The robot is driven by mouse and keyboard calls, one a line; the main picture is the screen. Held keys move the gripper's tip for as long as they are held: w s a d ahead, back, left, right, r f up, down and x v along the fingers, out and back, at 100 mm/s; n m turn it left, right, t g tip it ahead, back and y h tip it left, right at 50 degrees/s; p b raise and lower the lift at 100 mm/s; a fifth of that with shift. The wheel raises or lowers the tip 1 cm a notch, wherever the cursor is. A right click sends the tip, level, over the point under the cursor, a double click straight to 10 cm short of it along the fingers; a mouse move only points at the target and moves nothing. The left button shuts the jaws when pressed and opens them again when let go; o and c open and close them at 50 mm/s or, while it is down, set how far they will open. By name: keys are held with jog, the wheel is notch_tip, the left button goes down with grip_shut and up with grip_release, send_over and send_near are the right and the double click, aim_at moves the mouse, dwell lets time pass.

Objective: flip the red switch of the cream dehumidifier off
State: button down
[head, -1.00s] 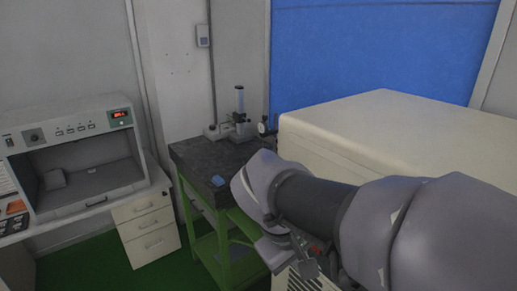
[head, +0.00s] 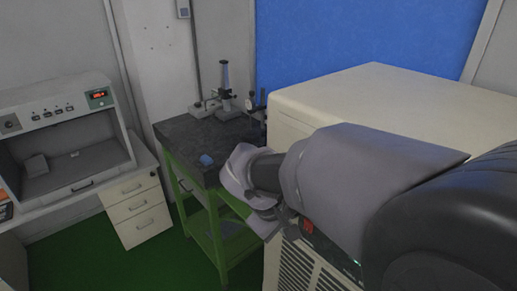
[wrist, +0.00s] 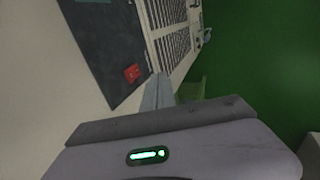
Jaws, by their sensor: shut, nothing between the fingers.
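The cream dehumidifier (head: 400,95) stands at the right in the head view, partly hidden behind my arm. Its red switch (head: 308,226) shows just below my arm. In the wrist view the red switch (wrist: 132,73) sits on a dark panel (wrist: 98,40) beside the pale vent slats. I cannot tell which way the switch is tipped. My gripper (wrist: 160,88) is shut and empty. Its fingertips appear just right of and below the switch in the wrist view, and I see no clear contact. In the head view the fingertips are hard to make out.
A green-framed table with a dark top (head: 190,140) stands left of the dehumidifier, holding a gauge stand (head: 226,95) and a small blue object (head: 206,160). A white drawer unit (head: 137,210) and a grey cabinet (head: 60,125) are at the left. Green floor shows between.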

aim_at(306, 223)
jog(key=w+d, duration=0.1)
jog(key=d, duration=0.1)
jog(key=w+d+f, duration=0.1)
jog(key=w, duration=0.1)
jog(key=shift+d+f, duration=0.1)
jog(key=shift+d, duration=0.3)
jog(key=shift+p, duration=0.3)
jog(key=shift+w+d, duration=0.1)
jog(key=shift+d, duration=0.1)
jog(key=shift+r, duration=0.2)
jog(key=shift+r+p, duration=0.75)
jog(key=shift+p, duration=0.1)
